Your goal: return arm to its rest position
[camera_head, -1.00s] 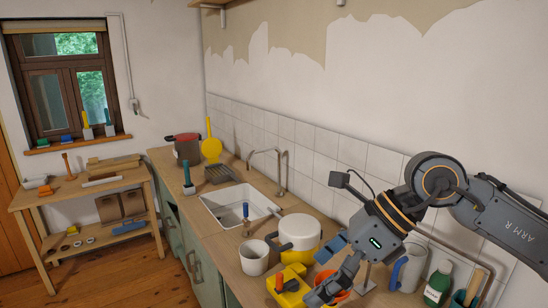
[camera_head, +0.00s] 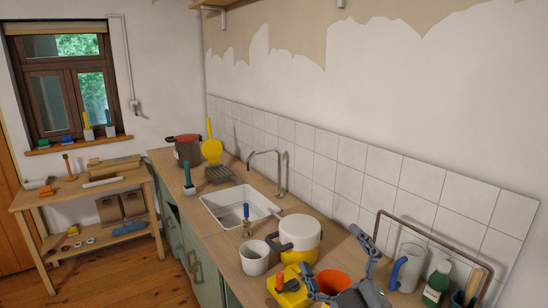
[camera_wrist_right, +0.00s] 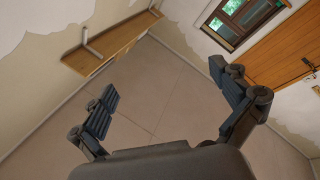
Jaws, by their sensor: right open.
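My right gripper (camera_head: 331,250) shows at the bottom edge of the head view, with its two fingers spread and pointing up. It is open and nothing is between its fingers. It appears in front of the counter, and its arm is out of the picture below. In the right wrist view the open fingers (camera_wrist_right: 163,80) frame the far wall and ceiling, with empty space between them. My left gripper is not in view.
A sink (camera_head: 228,207) lies further back. A wall shelf (camera_wrist_right: 110,45) shows overhead.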

